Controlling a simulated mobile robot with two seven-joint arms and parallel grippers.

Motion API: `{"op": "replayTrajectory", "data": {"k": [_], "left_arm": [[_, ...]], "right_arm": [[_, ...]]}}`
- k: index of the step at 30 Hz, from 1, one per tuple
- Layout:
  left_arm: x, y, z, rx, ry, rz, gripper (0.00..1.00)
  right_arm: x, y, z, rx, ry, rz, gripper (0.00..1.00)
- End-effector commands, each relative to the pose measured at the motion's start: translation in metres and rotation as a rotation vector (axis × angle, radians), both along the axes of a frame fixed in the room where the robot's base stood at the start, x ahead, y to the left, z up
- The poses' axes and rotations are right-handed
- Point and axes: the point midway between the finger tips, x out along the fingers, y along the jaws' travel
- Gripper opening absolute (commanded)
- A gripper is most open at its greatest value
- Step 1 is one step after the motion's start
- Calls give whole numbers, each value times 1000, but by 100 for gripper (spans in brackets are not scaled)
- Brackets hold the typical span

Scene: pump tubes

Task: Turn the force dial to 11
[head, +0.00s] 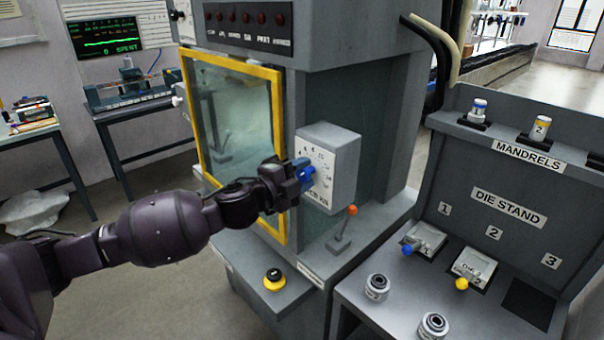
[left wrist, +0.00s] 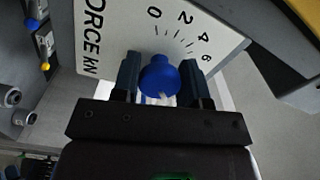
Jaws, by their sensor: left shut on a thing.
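The force dial is a blue knob (head: 306,173) on the white face of a grey box (head: 343,163) fixed to the press's front corner. In the left wrist view the blue knob (left wrist: 159,77) sits between my left gripper's two dark fingers, with the panel (left wrist: 130,30) reading "FORCE kN" and the numbers 0, 2, 4 and 6 beside it. My left gripper (head: 300,174) is shut on the knob; it also shows in the left wrist view (left wrist: 160,80). The knob's pointer and the higher numbers are hidden or too small to read. My right gripper is not in view.
A lever with an orange tip (head: 351,211) stands below the dial box. The yellow-framed glass door (head: 278,150) is left of the dial. The die stand (head: 507,208) is at right.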

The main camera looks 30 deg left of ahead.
Motion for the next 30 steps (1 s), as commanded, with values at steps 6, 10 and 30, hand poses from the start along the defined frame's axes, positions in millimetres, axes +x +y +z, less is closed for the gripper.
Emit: {"op": "replayTrajectory", "data": {"k": [6, 10, 30], "left_arm": [[0, -1, 0, -1, 0, -2, 49], [0, 0, 0, -1, 0, -1, 65], [-42, 15, -2, 0, 2, -1, 65]], "right_arm": [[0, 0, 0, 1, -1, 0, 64], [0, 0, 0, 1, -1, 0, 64], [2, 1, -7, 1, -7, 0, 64]]}}
